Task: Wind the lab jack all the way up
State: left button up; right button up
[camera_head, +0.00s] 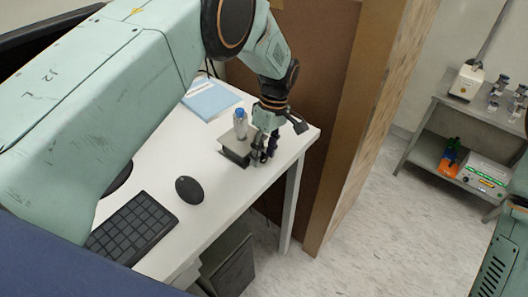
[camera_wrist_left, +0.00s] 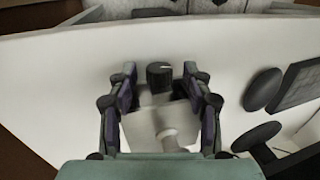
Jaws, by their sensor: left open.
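The lab jack (camera_head: 236,149) stands near the right corner of the white desk, low, with a flat pale top plate. A small clear bottle with a blue cap (camera_head: 240,124) stands upright on the plate. My left gripper (camera_head: 264,158) is at the jack's right side, pointing down. In the left wrist view the gripper (camera_wrist_left: 160,92) is open, its two fingers on either side of the jack's dark round knob (camera_wrist_left: 159,76), which bears a white mark. The jack's plate (camera_wrist_left: 145,130) shows below the knob. I cannot tell whether the fingers touch the knob. My right gripper is not in view.
On the desk (camera_head: 225,190) are a black mouse (camera_head: 189,190), a keyboard (camera_head: 131,228) and a blue folder (camera_head: 211,101). A brown partition (camera_head: 305,75) stands close behind the desk. A grey shelf cart (camera_head: 475,113) with equipment is at the far right. Floor between is clear.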

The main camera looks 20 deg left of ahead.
pick_arm(q)
jog(key=v, duration=1.2)
jog(key=shift+d+f, duration=0.1)
